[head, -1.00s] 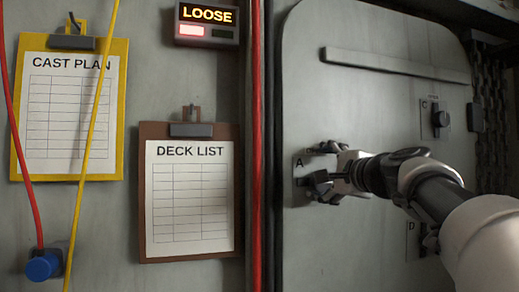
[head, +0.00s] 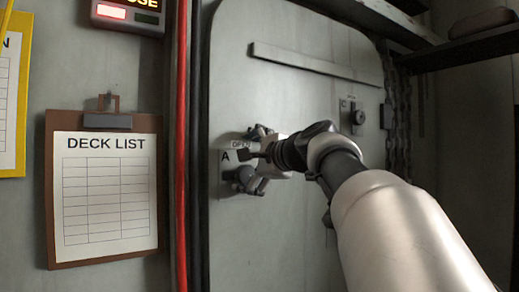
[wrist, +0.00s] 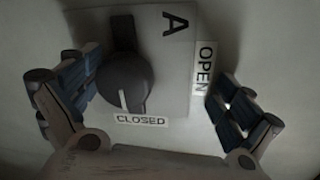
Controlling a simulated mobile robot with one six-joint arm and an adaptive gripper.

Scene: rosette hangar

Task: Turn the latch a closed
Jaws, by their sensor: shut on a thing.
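Latch a is a dark knob (wrist: 125,80) on a pale plate marked A. In the wrist view its white line points at the CLOSED label (wrist: 141,120), and the OPEN label (wrist: 203,68) is to the right. In the head view my gripper (head: 252,158) is at the A plate (head: 226,157) on the grey door and hides the knob.
Another latch (head: 357,117) sits further right on the door (head: 290,100), below a raised bar (head: 315,66). Red cable (head: 181,150) runs down left of the door. A DECK LIST clipboard (head: 105,195) and a lit indicator box (head: 127,14) are on the left wall. A shelf overhangs at upper right.

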